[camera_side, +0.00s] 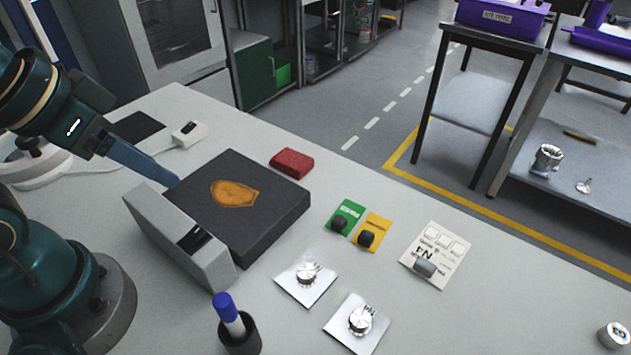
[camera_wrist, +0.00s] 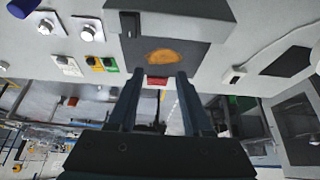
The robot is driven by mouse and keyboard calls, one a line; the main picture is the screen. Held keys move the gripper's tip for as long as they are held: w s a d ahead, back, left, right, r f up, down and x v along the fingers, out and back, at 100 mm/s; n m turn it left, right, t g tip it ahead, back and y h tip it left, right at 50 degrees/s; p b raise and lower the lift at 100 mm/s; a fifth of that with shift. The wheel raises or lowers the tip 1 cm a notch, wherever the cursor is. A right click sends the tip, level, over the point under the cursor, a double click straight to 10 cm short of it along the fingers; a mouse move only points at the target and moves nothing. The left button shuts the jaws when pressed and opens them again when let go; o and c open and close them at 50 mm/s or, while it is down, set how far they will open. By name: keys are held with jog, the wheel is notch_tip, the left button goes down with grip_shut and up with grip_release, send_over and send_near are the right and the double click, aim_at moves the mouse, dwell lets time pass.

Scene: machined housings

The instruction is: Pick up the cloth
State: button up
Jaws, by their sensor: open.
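A small red folded piece, which looks like the cloth (camera_side: 291,163), lies on the grey table just behind the dark block. In the wrist view the cloth (camera_wrist: 157,81) shows between my two fingers, beyond the block's edge. My gripper (camera_side: 174,182) is in the side view at the left, with its fingertips close to the dark block's left corner, apart from the cloth. In the wrist view my gripper (camera_wrist: 157,76) has its fingers spread with nothing held between them.
The dark block (camera_side: 285,208) bears an orange-brown patch (camera_side: 234,194). A light grey block (camera_side: 160,225) stands along its front. A blue-capped marker (camera_side: 228,312) stands in a black holder. Cards and metal parts (camera_side: 360,320) lie to the right. A white device (camera_side: 189,134) with a cable lies behind.

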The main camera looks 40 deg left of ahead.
jog(key=o, duration=0.8)
jog(key=w+r+t, duration=0.2)
jog(key=w+r, duration=0.3)
jog(key=w, duration=0.2)
jog(key=g, duration=0.3)
send_over(296, 156)
jog(key=s, duration=0.2)
notch_tip(296, 156, down, 16)
jog(key=shift+s+r, duration=0.1)
jog(key=shift+s, duration=0.05)
jog(key=shift+x, duration=2.4)
